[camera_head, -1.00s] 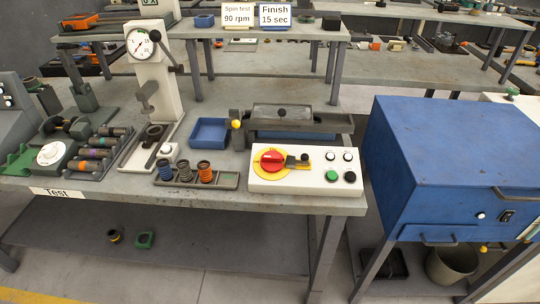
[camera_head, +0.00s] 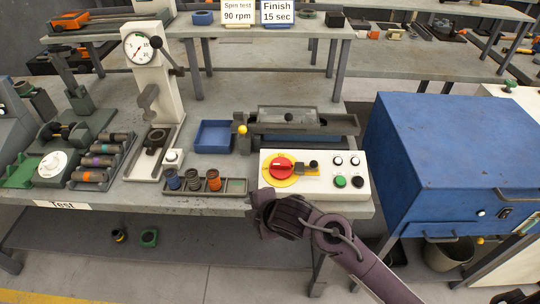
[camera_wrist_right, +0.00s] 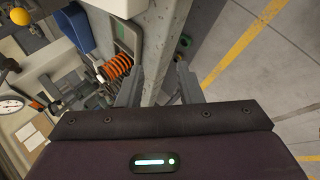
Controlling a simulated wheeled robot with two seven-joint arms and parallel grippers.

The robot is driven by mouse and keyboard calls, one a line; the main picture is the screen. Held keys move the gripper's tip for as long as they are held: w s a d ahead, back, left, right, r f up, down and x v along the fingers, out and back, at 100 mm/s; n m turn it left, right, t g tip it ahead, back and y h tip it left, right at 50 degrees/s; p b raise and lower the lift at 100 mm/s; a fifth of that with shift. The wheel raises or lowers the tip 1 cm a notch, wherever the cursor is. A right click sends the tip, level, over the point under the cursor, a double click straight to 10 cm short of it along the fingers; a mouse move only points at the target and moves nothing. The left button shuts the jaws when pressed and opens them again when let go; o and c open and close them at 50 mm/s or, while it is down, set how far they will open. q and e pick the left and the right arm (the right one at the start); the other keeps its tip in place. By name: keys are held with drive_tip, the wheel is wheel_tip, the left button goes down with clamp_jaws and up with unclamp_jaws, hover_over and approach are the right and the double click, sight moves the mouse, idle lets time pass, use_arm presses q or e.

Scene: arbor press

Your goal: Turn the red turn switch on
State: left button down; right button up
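The red turn switch (camera_head: 281,166) sits on a yellow round plate on the left of the white control box (camera_head: 330,187), at the table's front edge. My right gripper (camera_head: 256,203) is at the box's front-left corner, below and left of the switch in the head view. In the wrist view its two fingers (camera_wrist_right: 160,84) stand apart with nothing between them, so it is open and empty. The switch does not show in the wrist view. I cannot tell whether the gripper touches the box. My left gripper is out of view.
A rack of coil springs (camera_head: 205,184), also in the wrist view (camera_wrist_right: 118,66), stands left of the box. Behind are a blue tray (camera_head: 213,137) and a yellow-knobbed fixture (camera_head: 242,130). A green button (camera_head: 340,181) is on the box. A blue cabinet (camera_head: 450,150) stands right.

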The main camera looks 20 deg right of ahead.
sight(282, 164)
drive_tip(key=w+a+r+n+y, duration=0.2)
drive_tip(key=w+a+r+n, duration=0.15)
drive_tip(key=n, duration=0.75)
drive_tip(key=w+d+r+n, duration=0.1)
drive_tip(key=d+n, duration=0.1)
drive_tip(key=n, duration=0.3)
drive_tip(key=w+d+r+n+g, duration=0.1)
drive_tip(key=d+n, duration=0.2)
drive_tip(key=n, duration=0.1)
drive_tip(key=w+d+r+n+g, duration=0.1)
drive_tip(key=w+d+n, duration=0.1)
drive_tip(key=n, duration=0.3)
drive_tip(key=shift+d+r+n+p, duration=0.25)
drive_tip(key=shift+r+n+p, duration=0.05)
drive_tip(key=shift+r, duration=0.1)
drive_tip(key=d+r+n+g+h, duration=0.2)
drive_tip(key=d+r+n, duration=0.3)
drive_tip(key=d, duration=0.4)
drive_tip(key=shift+n, duration=0.5)
drive_tip(key=x, duration=0.2)
drive_tip(key=p+x, duration=0.1)
drive_tip(key=x, duration=0.2)
drive_tip(key=d+p+x, duration=0.1)
drive_tip(key=x, duration=0.1)
drive_tip(key=shift+a+f, duration=0.15)
drive_tip(key=shift+f, duration=0.25)
drive_tip(key=shift+x, duration=0.75)
clamp_jaws()
